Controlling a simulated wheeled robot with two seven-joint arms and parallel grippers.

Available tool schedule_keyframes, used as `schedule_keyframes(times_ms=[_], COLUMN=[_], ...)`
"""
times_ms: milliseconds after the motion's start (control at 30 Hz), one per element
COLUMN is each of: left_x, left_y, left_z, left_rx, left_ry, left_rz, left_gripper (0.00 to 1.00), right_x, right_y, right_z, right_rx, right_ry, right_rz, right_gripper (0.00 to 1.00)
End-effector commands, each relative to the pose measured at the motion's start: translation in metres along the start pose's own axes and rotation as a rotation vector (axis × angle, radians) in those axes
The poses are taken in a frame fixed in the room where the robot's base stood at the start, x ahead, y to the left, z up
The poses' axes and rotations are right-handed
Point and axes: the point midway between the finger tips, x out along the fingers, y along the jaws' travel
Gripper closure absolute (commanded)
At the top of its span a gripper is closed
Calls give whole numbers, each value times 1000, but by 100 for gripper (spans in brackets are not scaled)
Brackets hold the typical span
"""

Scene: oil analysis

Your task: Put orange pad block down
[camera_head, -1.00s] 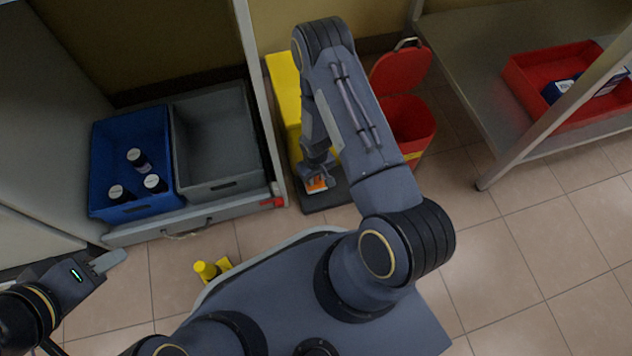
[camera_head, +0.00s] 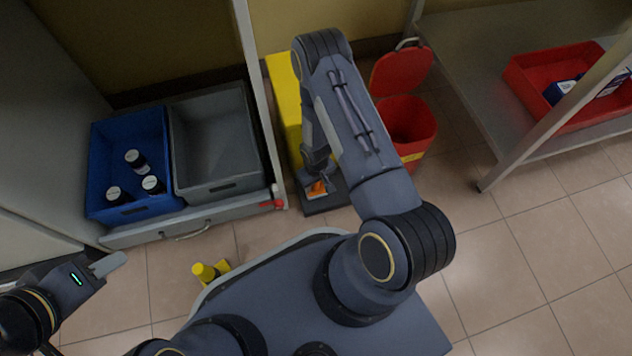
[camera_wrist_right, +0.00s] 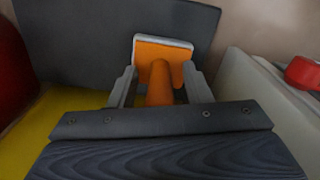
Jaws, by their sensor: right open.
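The orange pad block (camera_wrist_right: 160,60) has a flat orange face with a pale rim and an orange handle. In the head view the orange pad block (camera_head: 317,188) shows only in part beneath my right gripper (camera_head: 318,186). It appears to rest on a dark grey plate (camera_head: 322,204), which also shows in the wrist view (camera_wrist_right: 60,40). In the wrist view my right gripper (camera_wrist_right: 160,88) is open, with one finger on each side of the handle. My left gripper (camera_head: 108,264) is off to the left, away from the block; its jaw opening is unclear.
A yellow cabinet-like body (camera_head: 284,95) stands behind the plate. A red bin (camera_head: 410,125) with its lid up is to the right. A drawer holds a blue crate (camera_head: 105,165) with bottles and a grey crate (camera_head: 185,150). A yellow object (camera_head: 207,271) lies on the floor.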

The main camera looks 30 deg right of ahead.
Motion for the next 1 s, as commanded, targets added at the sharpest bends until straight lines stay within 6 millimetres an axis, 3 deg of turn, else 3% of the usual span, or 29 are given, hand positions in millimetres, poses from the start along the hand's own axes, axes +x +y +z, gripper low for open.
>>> schedule_keyframes(times_ms=[300,500,1000], left_x=[-23,-31,-31], left_y=[10,14,14], left_z=[-12,-16,-16], left_rx=[0,0,0], left_ry=[0,0,0], left_rz=[0,0,0], left_gripper=[64,64,64], right_x=[-51,-74,-76], right_y=[0,0,0], right_z=[-1,0,0], right_rx=[-1,-1,0], right_ry=[2,0,0], right_rz=[0,0,0], right_gripper=[56,56,56])
